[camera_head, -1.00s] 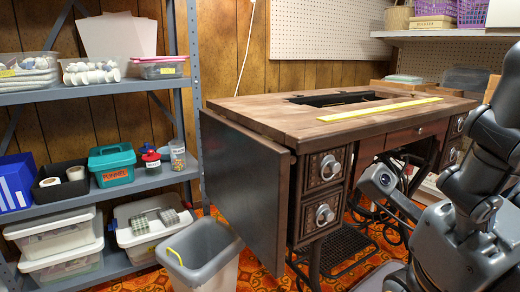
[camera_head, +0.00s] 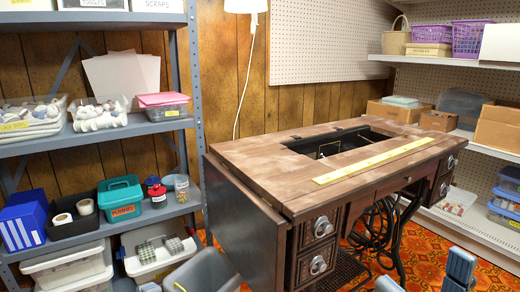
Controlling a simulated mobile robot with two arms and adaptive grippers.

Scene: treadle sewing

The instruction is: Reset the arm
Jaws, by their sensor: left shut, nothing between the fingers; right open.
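The wooden treadle sewing table (camera_head: 265,155) stands in the middle of the head view. A dark rectangular opening (camera_head: 335,145) in its top shows thin metal parts inside. A long yellow ruler (camera_head: 370,163) lies along the top near the front edge. My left gripper (camera_head: 150,287) shows only as a small grey tip at the bottom edge, left of the table; it is shut and empty. My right gripper (camera_head: 425,276) is at the bottom right, in front of the table, with two separate grey fingertips. It is open, nothing shows between them, and most of it is cut off.
A grey shelf unit (camera_head: 130,131) at the left holds bins, a teal box (camera_head: 121,197) and a blue holder (camera_head: 22,222). A grey waste bin (camera_head: 205,272) stands beside the table. White shelves (camera_head: 480,235) line the right wall. Patterned floor shows before the table.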

